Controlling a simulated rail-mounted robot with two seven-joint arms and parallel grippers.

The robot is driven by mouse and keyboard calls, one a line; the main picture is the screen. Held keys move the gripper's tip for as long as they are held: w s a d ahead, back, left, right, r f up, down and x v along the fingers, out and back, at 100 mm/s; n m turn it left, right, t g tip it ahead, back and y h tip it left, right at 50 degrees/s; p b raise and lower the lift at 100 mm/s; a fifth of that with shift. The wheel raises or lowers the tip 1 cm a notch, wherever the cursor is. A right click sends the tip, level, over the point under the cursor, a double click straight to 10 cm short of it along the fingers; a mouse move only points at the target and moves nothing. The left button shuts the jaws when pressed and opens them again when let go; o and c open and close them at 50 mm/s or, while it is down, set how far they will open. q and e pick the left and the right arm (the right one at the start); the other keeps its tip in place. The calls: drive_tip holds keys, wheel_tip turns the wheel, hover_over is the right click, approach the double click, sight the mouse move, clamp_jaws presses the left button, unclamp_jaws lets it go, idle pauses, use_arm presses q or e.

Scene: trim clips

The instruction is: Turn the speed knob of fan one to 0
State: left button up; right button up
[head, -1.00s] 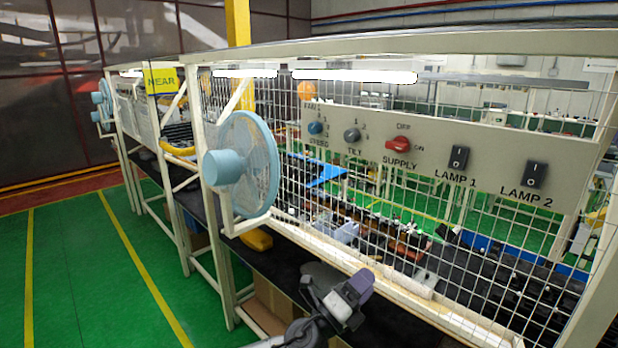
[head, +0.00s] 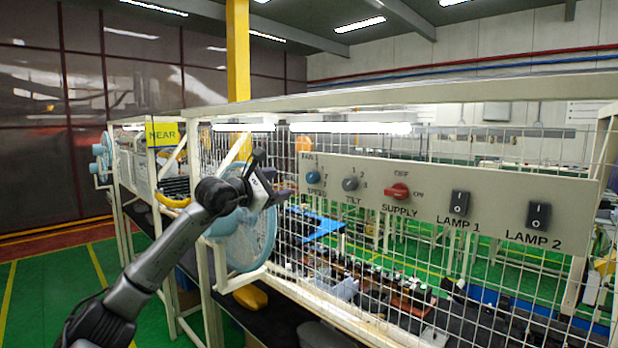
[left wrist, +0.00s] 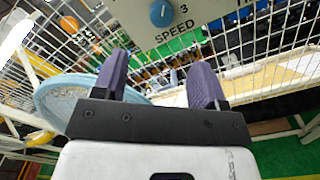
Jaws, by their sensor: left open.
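The blue round speed knob (head: 312,177) of fan one sits at the left end of the grey control panel (head: 425,205), under the label FAN 1 and above the word SPEED. It also shows at the top of the left wrist view (left wrist: 162,13), with a 3 beside it; its pointer's setting is too small to tell. My left gripper (head: 274,185) is raised just left of the panel, in front of the blue fan (head: 240,235). Its purple fingers (left wrist: 160,68) are open and empty, apart from the knob. My right gripper is out of view.
Right of the speed knob are the grey tilt knob (head: 350,184), the red supply switch (head: 397,191) and the black lamp switches (head: 459,203). Wire mesh (head: 380,240) surrounds the panel. A cluttered dark bench lies below. Green floor (head: 40,300) is clear at left.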

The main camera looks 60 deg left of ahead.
sight(309, 178)
use_arm(q)
drive_tip(key=p+x, duration=0.6)
drive_tip(key=x, duration=0.4)
drive_tip(key=shift+w+d+r, duration=0.1)
drive_tip(key=shift+w+r, duration=0.05)
drive_tip(key=shift+r, duration=0.05)
drive_tip(key=shift+w+f+p, duration=0.2)
drive_tip(key=shift+w+p, duration=0.2)
drive_tip(key=shift+w, duration=0.45)
drive_tip(key=shift+c, duration=0.5)
drive_tip(key=c, duration=0.8)
drive_tip(key=shift+c, duration=0.2)
drive_tip(key=n, duration=0.3)
drive_tip(key=shift+n+b, duration=0.3)
drive_tip(key=shift+n, duration=2.3)
